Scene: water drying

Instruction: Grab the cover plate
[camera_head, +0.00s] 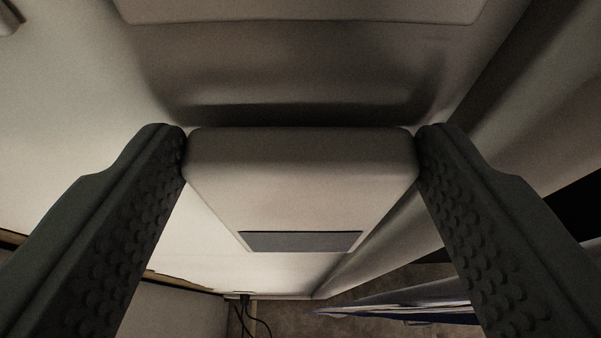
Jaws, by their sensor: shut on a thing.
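The cover plate (300,178) is a pale, box-like piece with rounded edges in the middle of the view. A grey rectangular patch (300,241) shows at its lower end. My gripper (301,152) has one dark, studded finger on each side of the plate. Both fingertips touch the plate's left and right sides, and the jaws are shut on it. The plate's far edge lies close to the pale recessed surface behind it; I cannot tell whether they touch.
A pale panel (310,8) with a shadowed recess below it fills the top. A dark cable (246,318) hangs at the bottom, left of centre. Brown floor (290,315) shows below. A blue and white flat object (410,312) lies at the lower right.

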